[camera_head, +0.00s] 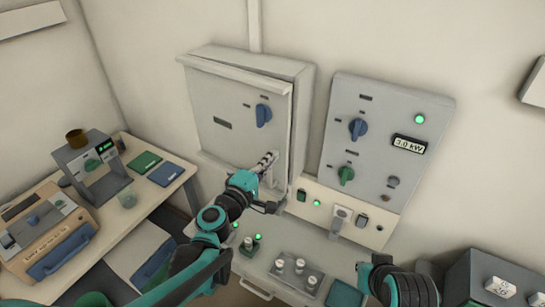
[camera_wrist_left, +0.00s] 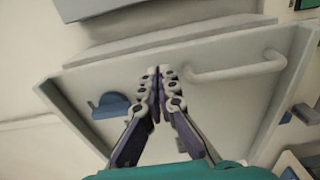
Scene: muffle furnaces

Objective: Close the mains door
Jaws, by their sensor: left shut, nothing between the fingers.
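The mains door (camera_head: 225,115) is the grey front of the wall cabinet at the centre left, with a blue knob (camera_head: 263,115). It stands slightly ajar, with a narrow gap along its right edge. My left gripper (camera_head: 268,160) is shut and empty in front of the door's lower right part, close to the handle. In the left wrist view its closed fingertips (camera_wrist_left: 159,72) point at the door face (camera_wrist_left: 215,95), between the blue knob (camera_wrist_left: 110,105) and the bar handle (camera_wrist_left: 238,69). I cannot tell whether they touch it. My right gripper's fingers are not visible.
A grey control panel (camera_head: 385,110) with knobs and a display is to the right of the cabinet. A strip of switches and sockets (camera_head: 345,215) is below it. A bench with small pegs (camera_head: 298,266) lies below, and a table with devices (camera_head: 150,198) is at left.

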